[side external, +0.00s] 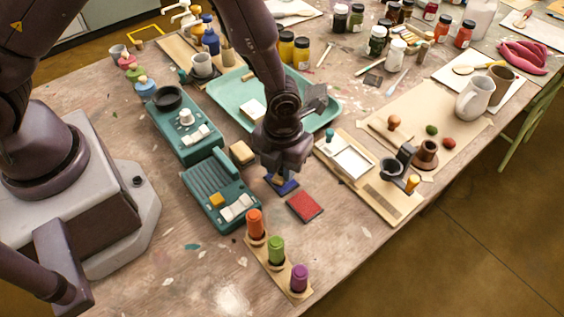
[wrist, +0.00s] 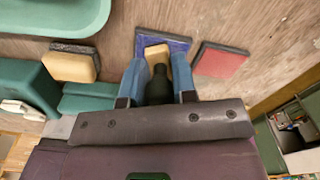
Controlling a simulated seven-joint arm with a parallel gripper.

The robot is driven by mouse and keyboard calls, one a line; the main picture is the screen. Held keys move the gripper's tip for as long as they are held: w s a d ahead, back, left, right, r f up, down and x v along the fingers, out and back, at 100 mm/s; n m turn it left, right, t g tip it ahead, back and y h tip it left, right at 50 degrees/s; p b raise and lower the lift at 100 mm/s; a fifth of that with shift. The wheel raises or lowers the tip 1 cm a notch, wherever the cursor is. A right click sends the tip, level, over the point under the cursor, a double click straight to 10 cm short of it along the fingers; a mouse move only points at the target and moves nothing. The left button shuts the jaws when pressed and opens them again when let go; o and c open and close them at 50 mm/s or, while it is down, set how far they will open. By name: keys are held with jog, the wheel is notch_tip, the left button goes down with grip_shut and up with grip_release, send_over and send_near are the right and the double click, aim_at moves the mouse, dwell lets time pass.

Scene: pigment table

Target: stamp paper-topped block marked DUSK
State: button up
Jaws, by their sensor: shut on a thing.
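My gripper (side external: 277,174) points down over the blue ink pad (side external: 288,187). In the wrist view, the two blue fingers of my gripper (wrist: 158,66) are shut on the dark handle of a stamp (wrist: 159,86). A pale wooden part shows beyond the handle, over the blue pad (wrist: 164,43); I cannot tell whether they touch. A pale-topped block (side external: 252,109) lies in the teal tray. A tan-topped block with a dark base (side external: 242,153) lies left of my gripper and also shows in the wrist view (wrist: 72,66). No DUSK marking is legible.
A red pad (side external: 304,207) lies right of the blue one. Two teal devices (side external: 222,197) stand left. The teal tray (side external: 325,120) is behind. Orange, green and purple bottles (side external: 276,250) stand in front. A board with a white tray (side external: 352,160) is right.

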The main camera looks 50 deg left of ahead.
jog(key=shift+f, duration=0.35)
dwell(0.9)
jog(key=shift+r, duration=3.6)
jog(key=w+a+n, duration=0.4)
jog(key=a, duration=0.7)
jog(key=n, duration=0.5)
send_near(254, 108)
jog(key=shift+f, duration=2.8)
jog(key=shift+f, duration=0.6)
